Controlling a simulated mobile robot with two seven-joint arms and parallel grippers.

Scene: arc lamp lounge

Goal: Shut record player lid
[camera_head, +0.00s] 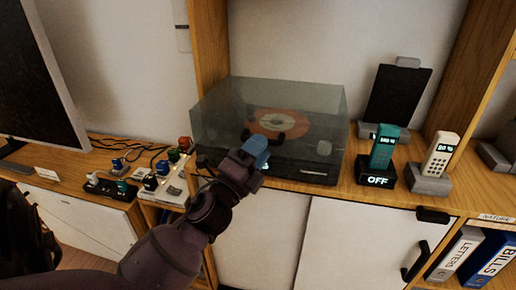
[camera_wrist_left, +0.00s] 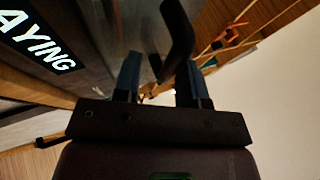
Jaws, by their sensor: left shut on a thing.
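The record player (camera_head: 305,168) stands on the wooden cabinet, with an orange-labelled record inside. Its smoky see-through lid (camera_head: 318,98) lies over the deck; I cannot tell whether its front edge touches the base. My left gripper (camera_head: 256,152) is at the lid's front, its blue fingertips partly hiding that edge. In the left wrist view my gripper (camera_wrist_left: 160,78) has its fingers either side of the dark curved lid handle (camera_wrist_left: 178,42) and is shut on it. A label ending in "AYING" (camera_wrist_left: 40,38) shows beside it. My right gripper is out of view.
Right of the player stand a teal handset (camera_head: 383,147) on an "OFF" base, a pale handset (camera_head: 440,155) and a dark panel (camera_head: 397,95). To the left are small switches and plugs (camera_head: 150,180), cables and a monitor (camera_head: 40,75). White cabinet doors (camera_head: 345,240) are below.

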